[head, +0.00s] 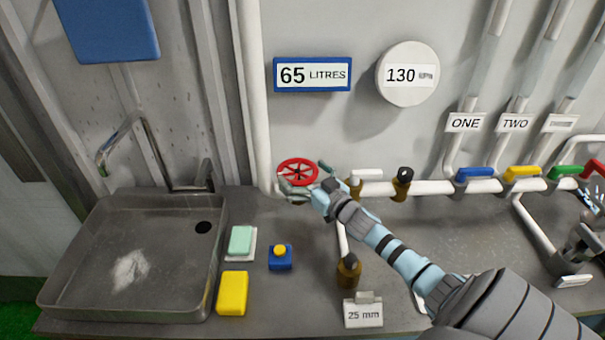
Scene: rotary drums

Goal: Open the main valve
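The red handwheel (297,172) of a valve sits on the white pipe against the back wall, left of the middle. I take it to be the main valve. My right gripper (309,184) reaches in from the lower right and is at the wheel's lower right side. The gripper overlaps the valve body, so I cannot tell whether its fingers touch the rim or how far apart they are. My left gripper is not in view.
A sink (65,255) with a tap is at left. A green sponge (241,240), yellow block (232,293) and blue box with a yellow button (280,257) lie beside it. Blue (475,174), yellow (522,172) and green (566,171) handles line the pipe.

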